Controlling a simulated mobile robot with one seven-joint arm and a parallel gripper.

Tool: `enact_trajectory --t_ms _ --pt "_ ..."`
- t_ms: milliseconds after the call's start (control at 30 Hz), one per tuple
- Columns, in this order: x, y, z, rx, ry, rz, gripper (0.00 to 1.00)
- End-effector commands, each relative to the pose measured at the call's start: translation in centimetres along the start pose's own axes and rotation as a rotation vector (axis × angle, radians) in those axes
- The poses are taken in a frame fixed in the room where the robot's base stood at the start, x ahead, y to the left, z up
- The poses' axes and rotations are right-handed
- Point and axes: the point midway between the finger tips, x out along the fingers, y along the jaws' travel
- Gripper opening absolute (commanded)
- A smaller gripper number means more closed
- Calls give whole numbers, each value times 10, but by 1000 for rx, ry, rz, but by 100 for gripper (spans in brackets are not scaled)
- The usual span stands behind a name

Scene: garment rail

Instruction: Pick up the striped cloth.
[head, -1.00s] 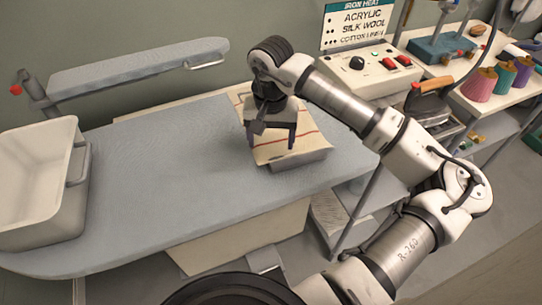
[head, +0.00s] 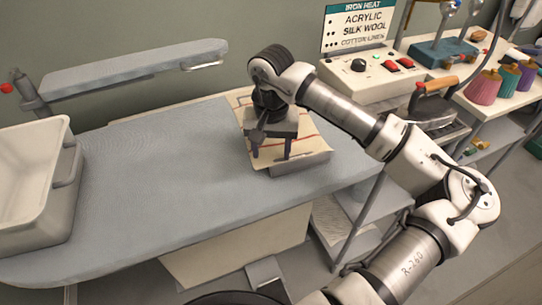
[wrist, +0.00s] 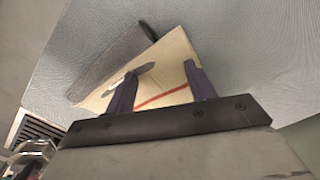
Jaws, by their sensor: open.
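The striped cloth (head: 308,146) is cream with thin red stripes. It lies over the board around a low grey block, and my gripper hides part of it. The wrist view shows the cloth (wrist: 176,63) with one red stripe between and behind my fingers. My gripper (head: 270,155) points down over the cloth with its two dark fingers apart. In the wrist view my gripper (wrist: 160,70) has nothing clearly held between its fingers. I cannot tell whether the fingertips touch the cloth.
The grey block (head: 305,164) is at the cloth's near edge. The blue-grey ironing board (head: 170,185) is clear to the left, up to a white bin (head: 25,180). A narrow sleeve board (head: 130,68) stands behind. An iron (head: 435,105) and control box (head: 375,75) are at the right.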

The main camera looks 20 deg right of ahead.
Motion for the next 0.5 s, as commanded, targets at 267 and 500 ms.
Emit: enact_trajectory --t_ms 267,500 --pt "1 -1 0 -2 -2 -3 34" --pt "1 -1 0 -2 -2 -2 18"
